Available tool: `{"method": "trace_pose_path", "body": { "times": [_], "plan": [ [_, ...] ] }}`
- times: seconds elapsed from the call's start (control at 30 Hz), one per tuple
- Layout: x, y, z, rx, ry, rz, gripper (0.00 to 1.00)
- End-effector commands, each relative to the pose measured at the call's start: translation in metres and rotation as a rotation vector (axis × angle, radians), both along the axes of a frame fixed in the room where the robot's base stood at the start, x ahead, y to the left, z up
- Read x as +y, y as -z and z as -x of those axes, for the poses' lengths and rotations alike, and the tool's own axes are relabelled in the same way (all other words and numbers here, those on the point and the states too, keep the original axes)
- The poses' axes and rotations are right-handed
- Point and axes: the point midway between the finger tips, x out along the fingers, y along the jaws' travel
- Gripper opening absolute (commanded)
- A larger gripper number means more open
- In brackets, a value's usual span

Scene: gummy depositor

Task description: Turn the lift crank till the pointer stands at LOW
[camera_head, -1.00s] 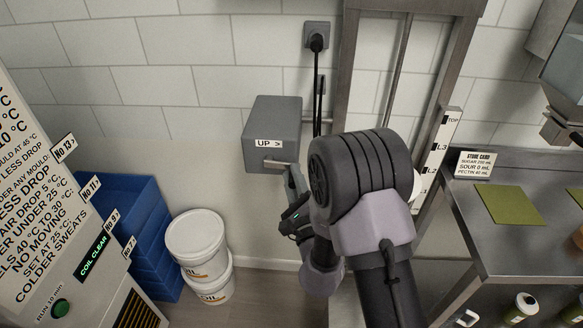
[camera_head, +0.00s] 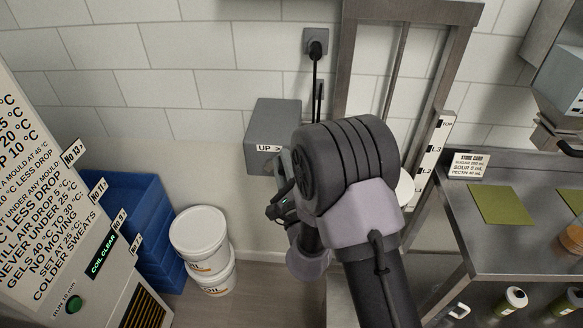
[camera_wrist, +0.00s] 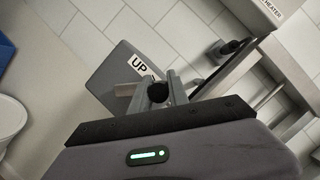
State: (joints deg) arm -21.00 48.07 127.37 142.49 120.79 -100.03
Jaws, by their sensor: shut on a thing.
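The lift crank's grey box (camera_head: 273,124) is on the tiled wall, with an "UP >" label; it also shows in the wrist view (camera_wrist: 113,72). My gripper (camera_wrist: 157,92) is shut on the crank's dark knob (camera_wrist: 158,93), in front of the box. In the head view my arm hides most of the crank and my fingertips. I cannot make out where the pointer stands.
White buckets (camera_head: 200,237) and blue crates (camera_head: 137,220) stand at the lower left beside a sign-covered machine (camera_head: 60,215). A steel bench (camera_head: 500,248) with green mats is at the right.

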Motion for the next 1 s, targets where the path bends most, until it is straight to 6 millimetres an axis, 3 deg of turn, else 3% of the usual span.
{"method": "trace_pose_path", "body": {
  "times": [0.27, 0.53, 0.83, 1.0],
  "plan": [
    [0.001, -0.001, 0.0, -0.002, 0.001, -0.002, 0.0],
    [0.028, -0.015, 0.0, -0.001, -0.003, -0.001, 0.0],
    [0.031, -0.011, 0.001, 0.003, -0.003, 0.001, 0.0],
    [0.049, -0.01, 0.001, 0.005, -0.007, 0.004, 0.0]
  ]
}}
